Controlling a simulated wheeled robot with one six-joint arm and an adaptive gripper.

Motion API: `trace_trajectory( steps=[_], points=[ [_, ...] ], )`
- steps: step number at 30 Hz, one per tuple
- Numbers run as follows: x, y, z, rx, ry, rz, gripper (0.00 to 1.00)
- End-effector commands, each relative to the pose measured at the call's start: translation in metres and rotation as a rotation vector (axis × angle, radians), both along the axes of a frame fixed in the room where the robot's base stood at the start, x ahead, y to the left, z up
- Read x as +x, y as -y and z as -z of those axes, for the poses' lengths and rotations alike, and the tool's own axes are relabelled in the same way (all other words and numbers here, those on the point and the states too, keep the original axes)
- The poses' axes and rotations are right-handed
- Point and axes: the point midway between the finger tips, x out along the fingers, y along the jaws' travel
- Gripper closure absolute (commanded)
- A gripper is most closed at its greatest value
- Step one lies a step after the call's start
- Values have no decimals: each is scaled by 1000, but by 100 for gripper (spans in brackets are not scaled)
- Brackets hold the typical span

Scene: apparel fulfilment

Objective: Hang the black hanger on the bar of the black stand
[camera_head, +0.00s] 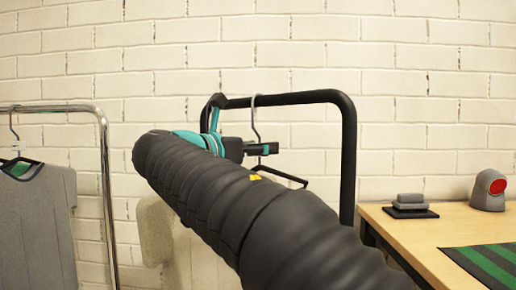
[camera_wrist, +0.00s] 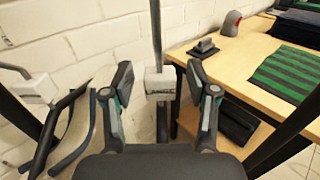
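The black stand's bar (camera_head: 290,97) runs across the middle of the head view and bends down into a post at the right. The black hanger (camera_head: 290,178) is partly hidden behind my arm. Its thin grey hook (camera_head: 254,117) rises to the bar and appears to be over it; contact is too small to confirm. My gripper (camera_head: 264,149) is at the hanger's neck, just below the bar. In the wrist view my gripper (camera_wrist: 160,85) has its fingers apart, with a pale block (camera_wrist: 160,82) between them and visible gaps on both sides.
A chrome rack (camera_head: 106,180) with a grey shirt (camera_head: 38,220) is at the left. A brick wall is behind the stand.

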Motion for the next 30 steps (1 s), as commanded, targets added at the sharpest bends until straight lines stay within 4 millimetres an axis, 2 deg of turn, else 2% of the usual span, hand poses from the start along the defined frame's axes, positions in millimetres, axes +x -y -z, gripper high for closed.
trace_trajectory(
  steps=[11, 24, 30],
  points=[
    [-7, -7, 0, 0, 0, -1, 41],
    [-67, -61, 0, 0, 0, -4, 41],
    [-84, -76, 0, -1, -1, -1, 41]
  ],
)
